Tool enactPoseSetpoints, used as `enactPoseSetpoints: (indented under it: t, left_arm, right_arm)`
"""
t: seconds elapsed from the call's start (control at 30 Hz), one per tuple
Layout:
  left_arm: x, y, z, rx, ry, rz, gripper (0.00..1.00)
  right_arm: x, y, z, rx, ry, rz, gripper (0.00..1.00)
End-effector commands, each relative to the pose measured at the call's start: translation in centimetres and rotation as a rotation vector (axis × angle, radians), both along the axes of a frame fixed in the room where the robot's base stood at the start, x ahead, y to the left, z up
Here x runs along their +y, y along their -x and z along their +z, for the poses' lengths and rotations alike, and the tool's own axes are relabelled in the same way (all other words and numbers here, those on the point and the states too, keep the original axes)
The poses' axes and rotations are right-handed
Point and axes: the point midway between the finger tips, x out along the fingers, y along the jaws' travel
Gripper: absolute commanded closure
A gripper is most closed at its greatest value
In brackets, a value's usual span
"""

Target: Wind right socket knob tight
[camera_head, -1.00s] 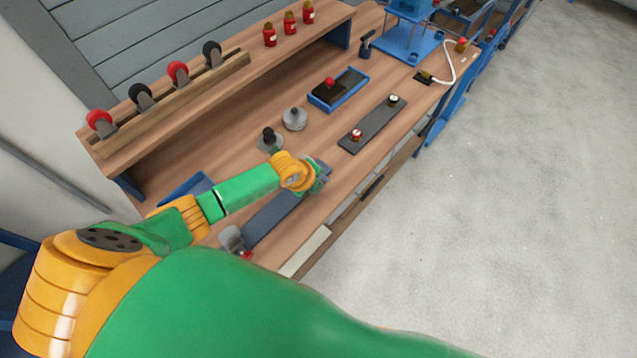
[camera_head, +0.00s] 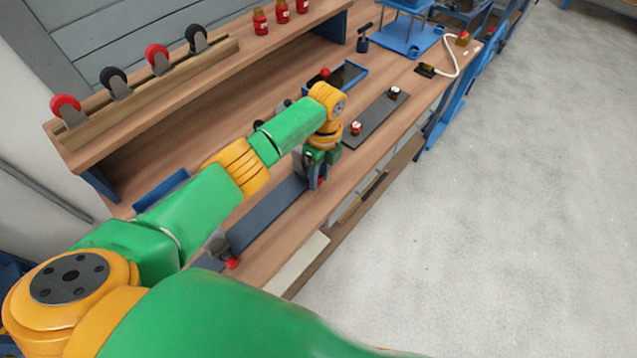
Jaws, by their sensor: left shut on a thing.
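A dark grey bar (camera_head: 265,218) lies along the front of the bench. At its left end is a grey socket (camera_head: 217,243) with a red knob (camera_head: 232,263). My left gripper (camera_head: 317,178) is at the bar's right end, pointing down, and is shut on the right socket knob (camera_head: 322,182). Only a little red of that knob shows; the fingers hide the rest, and the right socket is mostly hidden too. My left arm reaches across from the left. My right gripper is out of view.
A dark plate (camera_head: 375,122) with two small knobs lies just right of the gripper. Behind my arm is a blue tray (camera_head: 352,75). A shelf (camera_head: 75,150) with several casters stands at the back. Floor (camera_head: 500,220) at right is clear.

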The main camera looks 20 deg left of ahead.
Motion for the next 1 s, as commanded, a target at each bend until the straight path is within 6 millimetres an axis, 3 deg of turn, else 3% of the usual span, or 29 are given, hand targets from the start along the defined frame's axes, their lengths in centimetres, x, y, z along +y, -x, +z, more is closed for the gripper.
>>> enactPoseSetpoints:
  t: [0.1,0.5,0.53,0.63,0.9,1.0]
  left_arm:
    - [0.0,0.2,-0.5,0.024,-0.007,0.001,1.00]
    - [0.0,0.2,-0.2,0.032,-0.010,0.001,1.00]
    - [0.0,0.2,-0.2,0.032,-0.010,0.001,0.62]
    - [0.0,0.2,-0.2,0.031,-0.009,0.001,0.35]
    - [0.0,0.1,-0.1,0.027,-0.009,0.001,0.34]
    - [0.0,-0.1,1.0,0.023,-0.007,0.000,0.34]
  right_arm:
    - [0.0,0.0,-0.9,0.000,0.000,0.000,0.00]
    - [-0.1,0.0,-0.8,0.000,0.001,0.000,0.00]
    - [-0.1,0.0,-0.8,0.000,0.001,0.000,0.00]
    - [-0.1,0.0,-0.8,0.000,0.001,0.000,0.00]
    - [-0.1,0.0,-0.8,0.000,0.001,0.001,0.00]
    - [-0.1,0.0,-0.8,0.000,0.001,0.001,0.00]
